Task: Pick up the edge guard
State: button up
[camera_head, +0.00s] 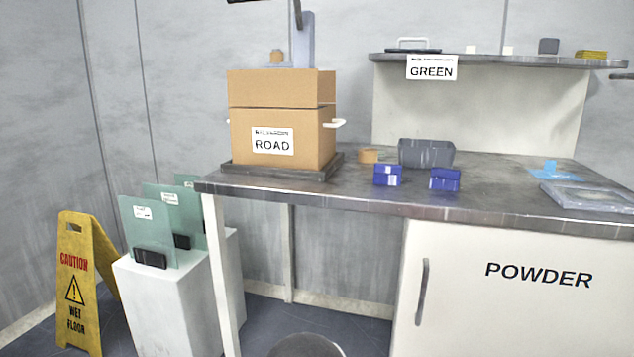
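Nothing in view is labelled as an edge guard, and I cannot tell for sure which thing it is. Glass panes (139,222) stand upright on a white plinth (165,310) at the left, with a black block (150,258) at the foot of the front pane and another black block (182,241) behind it. Two small blue pieces with pale labels lie on the metal worktop (480,202): a left one (388,174) and a right one (445,179). My gripper is not in view.
A brown box marked ROAD (285,135) stands on a dark base at the worktop's left end. A grey bin (426,153) stands behind the blue pieces. A yellow caution sign (78,280) stands left of the plinth. A POWDER cabinet (520,310) fills the lower right.

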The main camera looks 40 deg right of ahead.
aim_at(446, 180)
jog(key=z, duration=1.8)
